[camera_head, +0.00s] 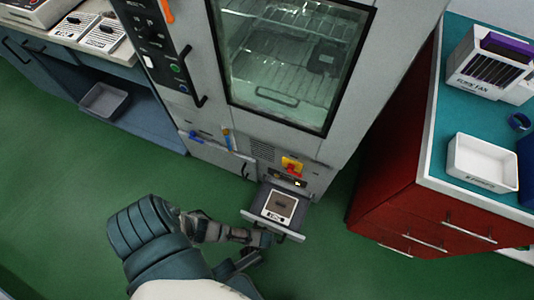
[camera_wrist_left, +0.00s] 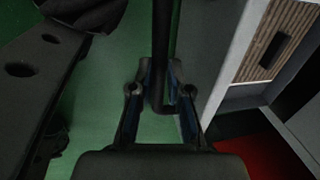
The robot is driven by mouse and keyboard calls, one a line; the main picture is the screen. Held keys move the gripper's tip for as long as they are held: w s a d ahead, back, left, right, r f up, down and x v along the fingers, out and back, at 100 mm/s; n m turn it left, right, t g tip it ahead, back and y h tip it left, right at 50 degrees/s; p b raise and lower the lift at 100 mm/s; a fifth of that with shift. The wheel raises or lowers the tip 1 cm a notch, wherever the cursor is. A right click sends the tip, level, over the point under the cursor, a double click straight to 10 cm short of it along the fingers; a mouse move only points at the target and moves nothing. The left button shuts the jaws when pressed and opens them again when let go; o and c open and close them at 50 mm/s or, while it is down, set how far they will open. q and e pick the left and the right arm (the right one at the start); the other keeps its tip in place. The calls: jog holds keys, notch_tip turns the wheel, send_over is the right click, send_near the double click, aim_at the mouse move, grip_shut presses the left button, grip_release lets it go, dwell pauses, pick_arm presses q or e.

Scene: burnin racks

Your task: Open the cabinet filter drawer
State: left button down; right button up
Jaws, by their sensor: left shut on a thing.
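The cabinet filter drawer (camera_head: 252,217) stands pulled out from the low front of the grey cabinet. A flat framed filter (camera_head: 280,206) with a small dark handle lies in it. The drawer's dark handle (camera_head: 289,236) is on its front face. My left gripper (camera_head: 262,239) is at the left part of this front. In the left wrist view, the fingers of my left gripper (camera_wrist_left: 160,92) are shut on the dark handle bar (camera_wrist_left: 163,50). The filter's ribbed face (camera_wrist_left: 284,35) shows at the upper right there. I cannot make out my right gripper in either view.
The grey cabinet (camera_head: 215,85) has a glass door (camera_head: 290,60) above and a red and yellow switch (camera_head: 292,167) over the drawer. A red drawer unit (camera_head: 395,165) with a white bin (camera_head: 482,165) stands to the right. Green floor (camera_head: 60,165) is clear to the left.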

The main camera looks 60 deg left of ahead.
pick_arm(q)
jog(key=c, duration=1.1)
grip_release()
jog(key=shift+s+a+f, duration=0.2)
jog(key=shift+s+a, duration=0.15)
jog(key=shift+a, duration=0.1)
jog(key=shift+c, duration=0.2)
jog(key=shift+w+d+r, duration=0.1)
jog(key=shift+d, duration=0.15)
jog(key=shift+d+r, duration=0.15)
jog(key=shift+d, duration=0.05)
notch_tip(320, 180, up, 11)
jog(key=s, duration=0.1)
jog(key=shift+s+d+r, duration=0.2)
jog(key=shift+s+d, duration=0.2)
jog(key=shift+d, duration=0.05)
